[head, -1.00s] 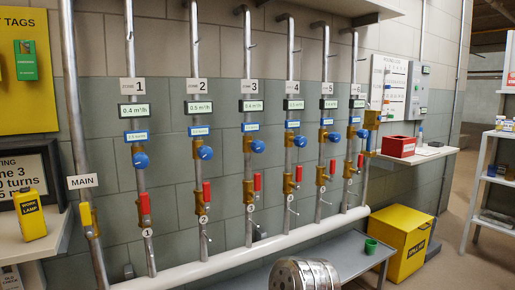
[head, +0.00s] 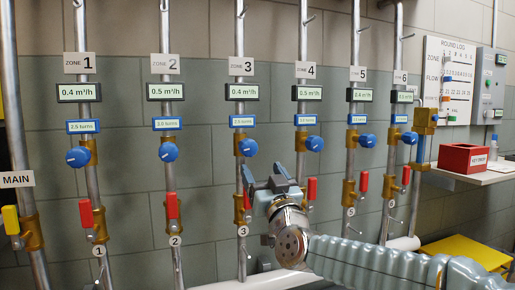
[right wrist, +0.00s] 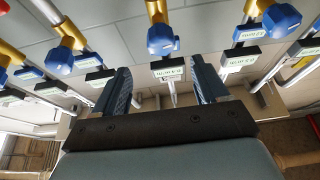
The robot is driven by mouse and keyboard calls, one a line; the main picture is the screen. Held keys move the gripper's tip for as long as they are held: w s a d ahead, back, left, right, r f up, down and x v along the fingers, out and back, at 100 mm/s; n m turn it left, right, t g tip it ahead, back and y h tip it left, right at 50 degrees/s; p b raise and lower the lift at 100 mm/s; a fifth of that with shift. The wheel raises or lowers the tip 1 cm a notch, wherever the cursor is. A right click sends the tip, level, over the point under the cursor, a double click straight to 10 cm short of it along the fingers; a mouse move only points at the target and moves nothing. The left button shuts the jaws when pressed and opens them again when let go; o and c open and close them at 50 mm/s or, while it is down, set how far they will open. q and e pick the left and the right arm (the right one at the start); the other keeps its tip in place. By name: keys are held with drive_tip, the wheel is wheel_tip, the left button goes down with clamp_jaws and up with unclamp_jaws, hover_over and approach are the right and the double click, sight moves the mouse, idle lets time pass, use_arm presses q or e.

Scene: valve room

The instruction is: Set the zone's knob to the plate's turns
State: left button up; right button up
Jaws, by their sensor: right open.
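The zone 3 knob (head: 248,147) is a blue dial on a brass valve below the ZONE 3 sign (head: 242,66). The flow display (head: 241,92) reads 0.4 m³/h; the small blue-framed turns plate (head: 242,121) seems to read 2.5 turns, though it is small. My right gripper (head: 276,180) is open and empty, below and slightly right of this knob, apart from it. In the right wrist view its two fingers (right wrist: 161,90) stand wide apart, with a blue knob (right wrist: 162,40) beyond them, seen from below. My left gripper is out of view.
Similar pipes carry other blue knobs, such as zone 2 (head: 169,152) and zone 4 (head: 314,143). Red lever handles (head: 171,205) sit below them. The MAIN pipe with a yellow handle (head: 11,220) is at left. A red box (head: 464,158) stands on a shelf at right.

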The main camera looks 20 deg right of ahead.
sight(248, 146)
drive_tip(key=p+x, duration=0.2)
drive_tip(key=x, duration=1.1)
drive_tip(key=shift+a+f+p, duration=0.1)
drive_tip(key=shift+f+p, duration=0.1)
drive_tip(key=shift+p, duration=0.15)
drive_tip(key=c, duration=1)
drive_tip(key=shift+m, duration=0.3)
drive_tip(key=m+h, duration=0.2)
drive_tip(key=m, duration=0.1)
drive_tip(key=shift+m, duration=0.3)
drive_tip(key=m+h+p, duration=0.1)
drive_tip(key=m, duration=0.1)
drive_tip(key=m+g+h, duration=0.1)
drive_tip(key=m, duration=0.2)
drive_tip(key=shift+r+h+p, duration=0.1)
drive_tip(key=shift+h+p, duration=0.2)
drive_tip(key=shift+p, duration=0.1)
drive_tip(key=m+g+h+p, duration=0.1)
drive_tip(key=m, duration=0.2)
drive_tip(key=m+g+h+p, duration=0.1)
drive_tip(key=m, duration=0.2)
drive_tip(key=shift+d+m, duration=0.2)
drive_tip(key=shift+m, duration=0.2)
drive_tip(key=shift+p, duration=0.3)
